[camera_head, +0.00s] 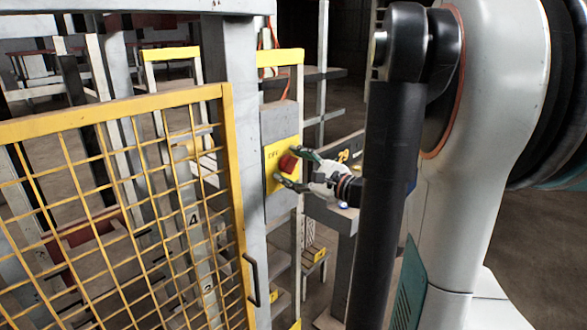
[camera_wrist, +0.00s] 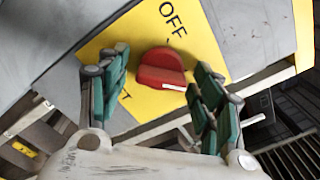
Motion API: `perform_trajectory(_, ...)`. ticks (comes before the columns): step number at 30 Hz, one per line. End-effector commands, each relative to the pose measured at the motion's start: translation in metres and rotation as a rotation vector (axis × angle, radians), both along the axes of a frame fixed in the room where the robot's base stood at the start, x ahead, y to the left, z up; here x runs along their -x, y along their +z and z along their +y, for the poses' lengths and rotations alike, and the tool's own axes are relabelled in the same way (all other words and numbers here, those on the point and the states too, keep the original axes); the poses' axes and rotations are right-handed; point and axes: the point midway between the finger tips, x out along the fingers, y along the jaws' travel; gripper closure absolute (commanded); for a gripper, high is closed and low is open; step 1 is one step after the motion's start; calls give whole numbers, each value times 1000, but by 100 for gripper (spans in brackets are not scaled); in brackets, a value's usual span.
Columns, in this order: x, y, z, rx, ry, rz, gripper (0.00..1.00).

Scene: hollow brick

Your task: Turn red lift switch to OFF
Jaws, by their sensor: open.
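The red lift switch (camera_head: 288,162) is a rotary knob on a yellow plate (camera_head: 271,182) fixed to a grey post. In the wrist view the red knob (camera_wrist: 161,68) sits between my two green-padded fingers. A white mark shows on its lower right edge. The word OFF (camera_wrist: 173,18) is printed above it, and part of another letter shows at lower left. My gripper (camera_head: 291,169) is open, with one finger on either side of the knob; in the wrist view (camera_wrist: 161,62) gaps show on both sides. I cannot tell whether a fingertip touches the plate.
A yellow mesh gate (camera_head: 120,200) with a black handle (camera_head: 251,280) stands left of the grey post (camera_head: 252,240). Grey shelving and frames stand behind the panel. Bare floor shows at the lower right, beyond my arm.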

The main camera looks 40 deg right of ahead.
Motion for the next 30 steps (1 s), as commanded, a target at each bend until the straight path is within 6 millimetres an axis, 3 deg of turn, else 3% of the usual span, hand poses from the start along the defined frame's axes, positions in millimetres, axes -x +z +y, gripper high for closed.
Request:
perform_trajectory(4, 0, 0, 0, 0, 0, 0, 42)
perform_trajectory(9, 0, 0, 0, 0, 0, 0, 81)
perform_trajectory(10, 0, 0, 0, 0, 0, 0, 84)
perform_trajectory(20, 0, 0, 0, 24, 0, -2, 84)
perform_trajectory(30, 1, 1, -1, 216, 1, -16, 84)
